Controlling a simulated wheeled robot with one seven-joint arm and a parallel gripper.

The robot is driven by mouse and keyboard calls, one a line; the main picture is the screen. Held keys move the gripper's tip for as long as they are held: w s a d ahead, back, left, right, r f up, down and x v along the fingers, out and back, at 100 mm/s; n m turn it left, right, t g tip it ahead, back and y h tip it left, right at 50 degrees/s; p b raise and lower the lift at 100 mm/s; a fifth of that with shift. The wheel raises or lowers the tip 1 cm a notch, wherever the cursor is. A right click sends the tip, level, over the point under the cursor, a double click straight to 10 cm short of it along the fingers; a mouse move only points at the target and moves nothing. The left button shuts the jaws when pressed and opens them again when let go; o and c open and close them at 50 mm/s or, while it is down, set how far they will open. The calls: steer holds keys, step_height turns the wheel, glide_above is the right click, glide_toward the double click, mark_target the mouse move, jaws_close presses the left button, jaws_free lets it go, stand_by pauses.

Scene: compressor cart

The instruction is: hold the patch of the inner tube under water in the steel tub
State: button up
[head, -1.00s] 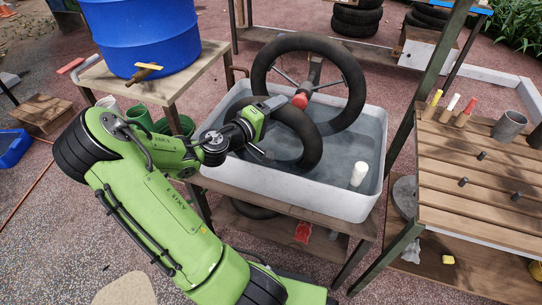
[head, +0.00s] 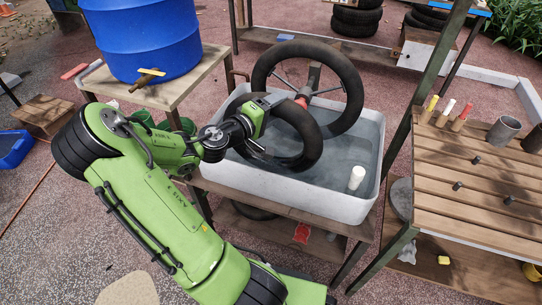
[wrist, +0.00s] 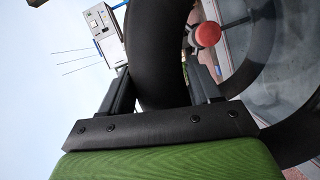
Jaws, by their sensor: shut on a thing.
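The black inner tube (head: 313,150) stands tilted in the tub (head: 330,207), with its lower part in the grey water (head: 345,150). My gripper (head: 272,101) is shut on the tube's upper left part, above the water. In the wrist view, the tube (wrist: 155,45) passes between the two jaws of my gripper (wrist: 163,82). I cannot make out the patch in either view. The far part of the tube is partly hidden by its near side and by my gripper.
A larger black ring with spokes (head: 350,75) stands behind the tube. A red knob (wrist: 207,34) is close to the right jaw. A blue barrel (head: 140,40) is at left, a slatted bench (head: 475,185) at right.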

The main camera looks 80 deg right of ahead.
step_height(320, 180, up, 14)
steer(key=p, duration=1.1)
steer(key=shift+r+p, duration=0.25)
steer(key=shift+p, duration=0.15)
stand_by(0.6)
